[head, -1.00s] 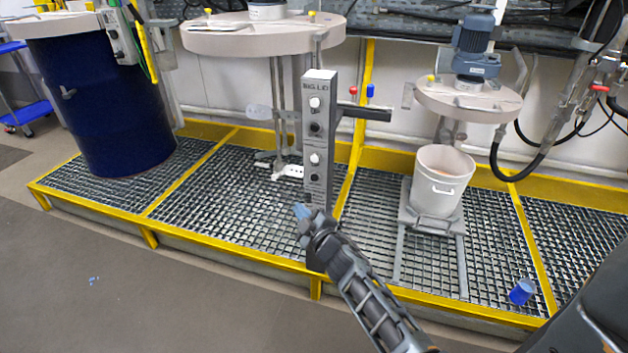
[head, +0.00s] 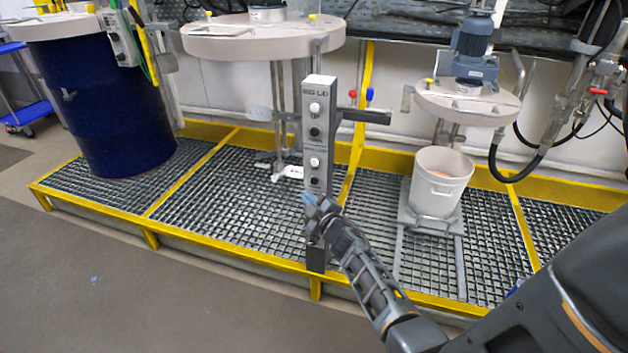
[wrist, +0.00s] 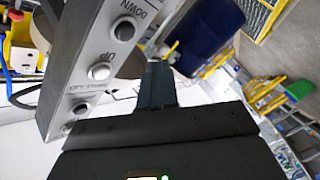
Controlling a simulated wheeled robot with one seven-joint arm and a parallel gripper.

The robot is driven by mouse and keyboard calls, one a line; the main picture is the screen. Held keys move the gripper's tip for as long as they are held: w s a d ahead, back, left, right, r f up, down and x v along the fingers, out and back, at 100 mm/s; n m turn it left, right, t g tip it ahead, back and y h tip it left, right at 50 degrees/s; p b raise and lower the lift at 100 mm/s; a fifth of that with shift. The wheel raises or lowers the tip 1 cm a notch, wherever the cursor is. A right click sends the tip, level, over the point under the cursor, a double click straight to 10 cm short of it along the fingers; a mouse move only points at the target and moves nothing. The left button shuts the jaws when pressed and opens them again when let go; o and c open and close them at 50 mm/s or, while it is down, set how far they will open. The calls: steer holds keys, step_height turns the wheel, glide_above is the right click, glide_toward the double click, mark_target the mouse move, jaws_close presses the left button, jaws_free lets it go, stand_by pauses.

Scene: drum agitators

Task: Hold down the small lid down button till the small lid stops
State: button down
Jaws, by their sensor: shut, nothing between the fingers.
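The control post (head: 318,135) stands upright at centre, with "BIG LID" at its top and two pairs of white and black buttons. The small lid down button (head: 314,178) is the lowest black one. In the wrist view this button (wrist: 124,30) shows by the word "DOWN", with a white UP button (wrist: 100,71) beside it. My gripper (head: 309,199) is shut and empty, its tip just below that button in the head view. In the wrist view the shut fingers (wrist: 158,85) appear beside the panel; contact is not visible. The small lid (head: 467,103) is raised above a white bucket (head: 440,180).
The big lid (head: 262,40) is raised behind the post. A dark blue drum (head: 115,110) stands at left. A yellow-edged grating (head: 235,195) lies under the equipment. The grey floor (head: 100,290) in front is mostly clear.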

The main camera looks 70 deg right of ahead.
mark_target(315, 181)
steer(key=shift+w+d+p, duration=0.15)
steer(key=shift+d+p, duration=0.15)
steer(key=shift+d, duration=1.4)
steer(key=shift+d, duration=0.1)
stand_by(0.7)
steer(key=shift+d, duration=0.35)
